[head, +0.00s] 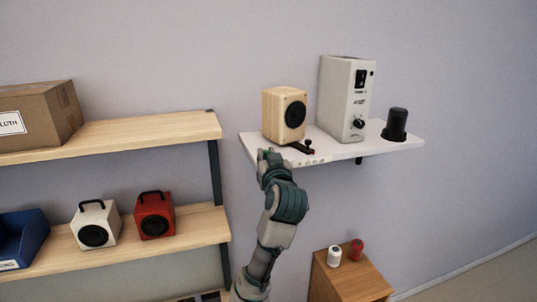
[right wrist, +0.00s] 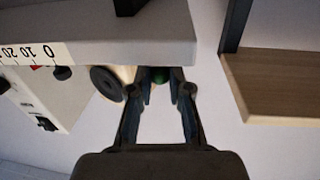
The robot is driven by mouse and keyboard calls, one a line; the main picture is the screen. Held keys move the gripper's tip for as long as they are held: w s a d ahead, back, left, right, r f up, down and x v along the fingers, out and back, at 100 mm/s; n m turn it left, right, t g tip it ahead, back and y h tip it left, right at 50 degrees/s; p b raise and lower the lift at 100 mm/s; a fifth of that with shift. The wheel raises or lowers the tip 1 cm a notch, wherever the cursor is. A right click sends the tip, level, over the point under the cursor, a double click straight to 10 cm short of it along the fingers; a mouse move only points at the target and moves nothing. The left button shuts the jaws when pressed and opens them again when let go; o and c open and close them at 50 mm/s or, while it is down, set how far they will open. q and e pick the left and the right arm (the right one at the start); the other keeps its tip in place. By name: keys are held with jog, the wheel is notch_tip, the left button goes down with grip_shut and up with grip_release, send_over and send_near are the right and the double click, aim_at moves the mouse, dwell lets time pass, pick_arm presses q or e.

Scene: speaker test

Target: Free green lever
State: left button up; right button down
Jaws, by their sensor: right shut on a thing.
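The green lever's knob (right wrist: 163,75) shows as a small dark green ball in the right wrist view, between the fingertips of my right gripper (right wrist: 166,88). My right gripper is shut on it. In the head view my right gripper (head: 268,157) is at the left front edge of the white wall shelf (head: 340,149) and hides the green lever. My left gripper is not in view.
A tall white amplifier (head: 340,97) and a black cylinder (head: 396,123) stand on the same shelf. A wooden rack (head: 140,136) at left holds a box, a blue bin and two small speakers. A low wooden cabinet (head: 352,279) bears a white and a red spool.

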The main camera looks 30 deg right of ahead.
jog(key=m+g+h+p, duration=0.1)
jog(key=h, duration=0.1)
jog(key=w+a+m+g+h+p, duration=0.1)
jog(key=a+m+g+h+p, duration=0.1)
jog(key=m+h, duration=0.1)
jog(key=shift+w+r+h, duration=0.1)
jog(key=shift+w+h, duration=0.05)
jog(key=shift+h, duration=0.15)
jog(key=m+g+h+p, duration=0.1)
jog(key=w+a+m+g+h, duration=0.1)
jog(key=g+h, duration=0.1)
jog(key=shift+m+g+p, duration=0.3)
jog(key=shift+m+p, duration=0.1)
jog(key=m+g, duration=0.1)
jog(key=g+h+p, duration=0.1)
jog(key=shift+w+a+m+g, duration=0.2)
jog(key=shift+w+m+g, duration=0.1)
jog(key=shift+w+m, duration=0.1)
jog(key=shift+w+a+m+g+h+p, duration=0.1)
jog(key=shift+w+m+g+h, duration=0.25)
jog(key=shift+m+g, duration=0.5)
jog(key=shift+w+a+m+g+h+p, duration=0.15)
jog(key=shift+m+g+h, duration=0.35)
jog(key=shift+g, duration=0.65)
jog(key=shift+w+m+g+h+p, duration=0.1)
jog(key=shift+w+m+g+h, duration=0.2)
jog(key=shift+m+g, duration=0.6)
jog(key=shift+f, duration=0.2)
